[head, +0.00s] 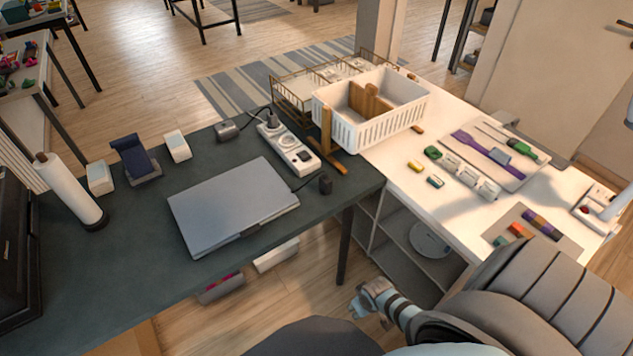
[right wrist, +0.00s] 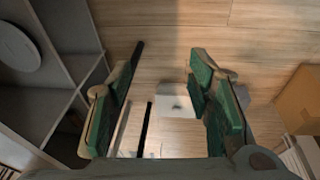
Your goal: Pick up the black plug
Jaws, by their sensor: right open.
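A small black plug (head: 326,184) stands on the dark desk near its right edge, just right of the closed grey laptop (head: 232,205). A thin dark cord runs near it, toward the laptop and the white power strip (head: 288,147). Another dark plug (head: 272,119) sits in the far end of the strip. My right gripper (head: 362,303) is in front of the desk's edge, over the floor and apart from the plug. In the right wrist view the right gripper (right wrist: 158,75) is open, with nothing between its fingers. The plug does not show there. My left gripper is not in view.
A dark adapter (head: 228,131) lies behind the laptop. A white basket (head: 370,108) stands beyond the strip, with a wooden stand (head: 340,165) near the plug. A grey shelf unit (head: 395,243) is under the white table. Bare desk lies left of the laptop.

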